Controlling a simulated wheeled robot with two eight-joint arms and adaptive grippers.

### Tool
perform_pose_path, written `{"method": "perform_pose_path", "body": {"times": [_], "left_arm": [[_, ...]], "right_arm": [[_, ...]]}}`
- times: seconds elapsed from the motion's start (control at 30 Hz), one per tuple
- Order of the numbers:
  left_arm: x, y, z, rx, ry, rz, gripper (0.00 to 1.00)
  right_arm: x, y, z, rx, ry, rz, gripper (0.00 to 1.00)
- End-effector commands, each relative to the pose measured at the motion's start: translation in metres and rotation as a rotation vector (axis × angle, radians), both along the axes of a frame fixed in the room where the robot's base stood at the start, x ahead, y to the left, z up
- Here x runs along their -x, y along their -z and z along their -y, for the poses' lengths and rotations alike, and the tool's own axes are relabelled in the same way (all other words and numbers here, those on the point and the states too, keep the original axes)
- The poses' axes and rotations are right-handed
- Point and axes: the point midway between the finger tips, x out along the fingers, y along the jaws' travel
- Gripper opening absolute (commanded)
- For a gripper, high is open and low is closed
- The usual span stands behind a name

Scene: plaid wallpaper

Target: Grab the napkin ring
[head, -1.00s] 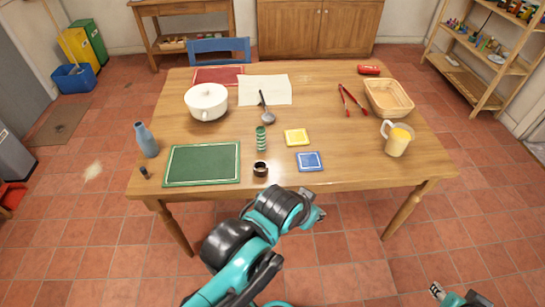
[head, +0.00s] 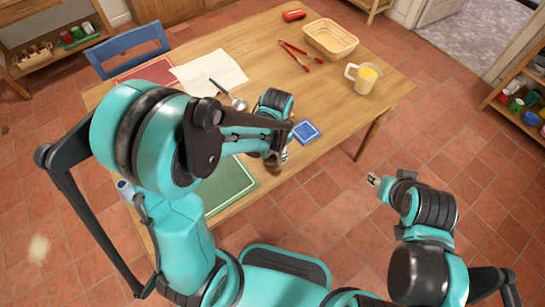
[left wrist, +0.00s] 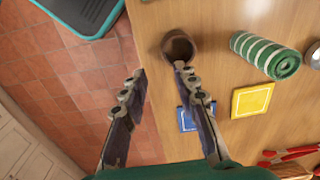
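The napkin ring (left wrist: 178,47), a dark brown open ring, stands on the wooden table near its edge in the left wrist view. My left gripper (left wrist: 160,72) is open and empty there. Its right fingertip is close to the ring's near side, and its left fingertip is out past the table edge over the floor. I cannot tell whether the right fingertip touches the ring. In the head view my left gripper (head: 279,157) is at the table's front edge, and the arm hides most of the ring's area. My right gripper (head: 374,181) is away from the table, over the floor.
Beside the ring are a green-and-white striped roll (left wrist: 266,56), a yellow square (left wrist: 252,100) and a blue square (head: 306,132). A green mat (head: 230,187) lies left. A jug (head: 363,78), red tongs (head: 297,54) and a basket (head: 331,38) stand farther back.

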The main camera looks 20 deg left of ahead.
Motion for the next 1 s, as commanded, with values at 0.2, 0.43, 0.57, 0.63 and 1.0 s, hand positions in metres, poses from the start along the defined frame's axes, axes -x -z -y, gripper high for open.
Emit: {"method": "perform_pose_path", "body": {"times": [0.2,0.43,0.57,0.63,1.0], "left_arm": [[-0.002,0.021,0.005,-0.006,0.045,-0.041,0.29],[-0.003,0.046,0.004,-0.006,0.045,-0.041,0.29],[-0.005,0.061,0.002,-0.006,0.044,-0.041,0.29],[-0.007,0.073,0.000,-0.006,0.044,-0.041,0.29],[-0.007,0.092,0.000,-0.007,0.044,-0.041,0.29]], "right_arm": [[0.000,-0.002,0.000,0.000,0.000,0.000,0.40],[0.000,0.010,0.000,0.000,0.000,0.000,0.40],[0.000,0.019,0.000,0.000,0.000,0.000,0.40],[0.000,0.026,0.000,0.000,0.000,0.000,0.40],[0.000,0.032,0.000,0.000,0.000,0.000,0.40]]}}
